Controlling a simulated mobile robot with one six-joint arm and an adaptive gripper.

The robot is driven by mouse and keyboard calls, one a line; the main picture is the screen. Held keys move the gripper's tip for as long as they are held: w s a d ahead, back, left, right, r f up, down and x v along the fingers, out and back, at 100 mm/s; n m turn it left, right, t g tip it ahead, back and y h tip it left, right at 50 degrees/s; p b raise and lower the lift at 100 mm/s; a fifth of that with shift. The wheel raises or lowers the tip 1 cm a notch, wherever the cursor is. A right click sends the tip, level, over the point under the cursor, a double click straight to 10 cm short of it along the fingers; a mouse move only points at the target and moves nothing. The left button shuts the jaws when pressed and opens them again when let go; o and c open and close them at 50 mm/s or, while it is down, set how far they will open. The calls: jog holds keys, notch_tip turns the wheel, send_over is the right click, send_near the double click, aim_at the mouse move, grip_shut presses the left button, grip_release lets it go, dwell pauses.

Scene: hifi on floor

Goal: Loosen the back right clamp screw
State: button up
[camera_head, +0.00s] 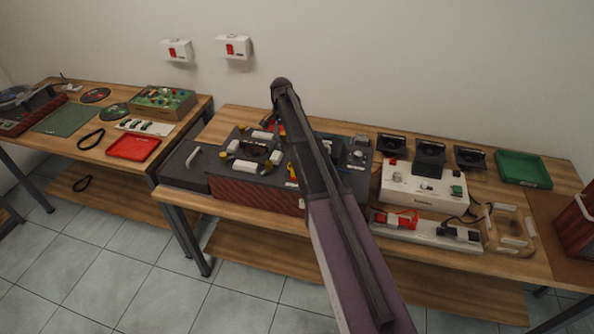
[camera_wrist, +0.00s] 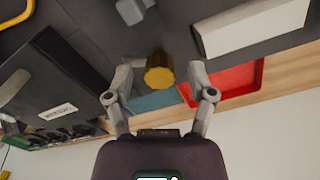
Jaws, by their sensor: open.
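In the wrist view my gripper (camera_wrist: 159,76) is open, with one finger on each side of a round brass-yellow screw knob (camera_wrist: 159,72). Gaps show between the knob and both fingers; I cannot tell its depth relative to the tips. The views do not settle which clamp screw it is. In the head view a dark-topped hifi unit with a reddish ribbed front (camera_head: 265,196) stands on the middle bench. White and yellow clamp parts (camera_head: 243,165) surround a dark round part on its top. My arm crosses this unit and my gripper is not clear there.
In the wrist view a white block (camera_wrist: 250,27) lies right of the knob, near a red tray (camera_wrist: 228,84). In the head view a white device (camera_head: 425,187) with dark holders stands right of my arm. A green tray (camera_head: 523,168) is farther right. The wall is behind the bench.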

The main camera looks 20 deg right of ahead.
aim_at(283, 133)
jog(key=shift+m, duration=1.2)
notch_tip(283, 133, up, 14)
jog(key=p, duration=1.4)
jog(key=s+f+n+b, duration=0.1)
jog(key=s+n, duration=0.3)
jog(key=s, duration=0.6)
jog(key=s+a+f+n+b, duration=0.1)
jog(key=s+f+n+b, duration=0.1)
jog(key=s, duration=0.7)
jog(key=s+a+f+n+b, duration=0.1)
jog(key=s+n, duration=0.4)
jog(key=s, duration=0.5)
jog(key=shift+s+a+f+n+t+b, duration=0.2)
jog(key=shift+s+f+n+t+b, duration=0.15)
jog(key=shift+f+b, duration=0.15)
jog(key=s+f+n+b, duration=0.1)
jog(key=s, duration=0.5)
jog(key=shift+a, duration=0.15)
jog(key=shift+s+f, duration=0.1)
